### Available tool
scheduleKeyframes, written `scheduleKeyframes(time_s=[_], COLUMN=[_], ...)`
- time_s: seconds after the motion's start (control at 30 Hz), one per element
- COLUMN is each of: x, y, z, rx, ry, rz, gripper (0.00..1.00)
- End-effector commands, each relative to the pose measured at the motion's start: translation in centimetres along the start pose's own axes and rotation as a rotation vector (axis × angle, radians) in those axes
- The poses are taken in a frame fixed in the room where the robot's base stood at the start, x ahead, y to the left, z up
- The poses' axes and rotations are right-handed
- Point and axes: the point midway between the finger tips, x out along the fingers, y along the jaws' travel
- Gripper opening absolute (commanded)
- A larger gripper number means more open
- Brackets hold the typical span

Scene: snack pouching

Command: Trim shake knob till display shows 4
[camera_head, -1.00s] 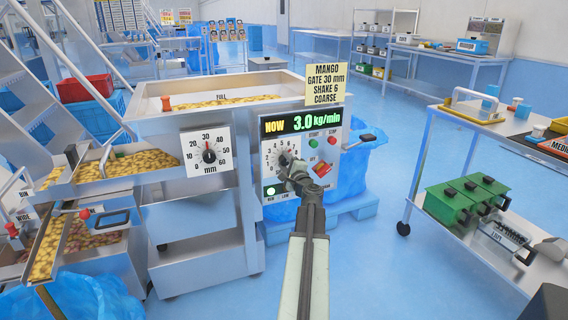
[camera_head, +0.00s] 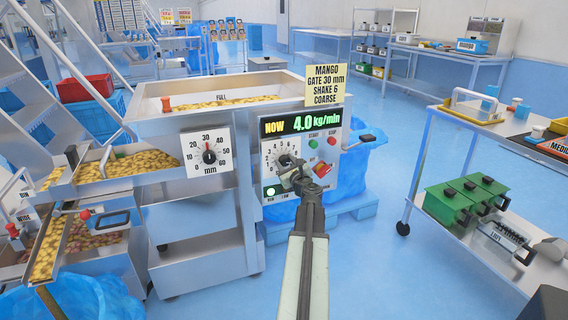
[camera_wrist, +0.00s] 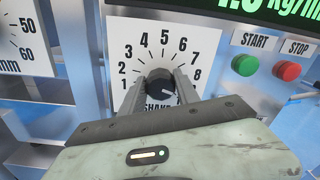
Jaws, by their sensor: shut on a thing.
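The round dark shake knob (camera_wrist: 158,78) sits on a white dial plate numbered 1 to 8 in the wrist view. My gripper (camera_wrist: 160,86) is shut on the knob, one finger on each side. In the head view my gripper (camera_head: 290,168) covers the knob and the lower part of the dial plate (camera_head: 270,152). The knob's pointer setting is hard to make out.
Green START (camera_head: 313,143) and red STOP buttons sit right of the dial, with a red knob (camera_head: 321,169) below. A gate dial (camera_head: 209,153) points near 30 mm. A yellow note (camera_head: 325,85) reads mango, gate 30 mm, shake 6, coarse. A cart (camera_head: 480,190) stands right.

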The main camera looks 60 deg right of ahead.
Motion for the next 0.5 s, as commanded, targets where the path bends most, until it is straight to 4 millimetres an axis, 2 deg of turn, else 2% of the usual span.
scheduleKeyframes(time_s=[0.2,0.5], x=[0.13,0.12], y=[0.21,0.18], z=[0.18,0.16], rx=[0.175,0.34], ry=[0.002,0.006], rz=[0.007,0.008], gripper=[0.0,0.0])
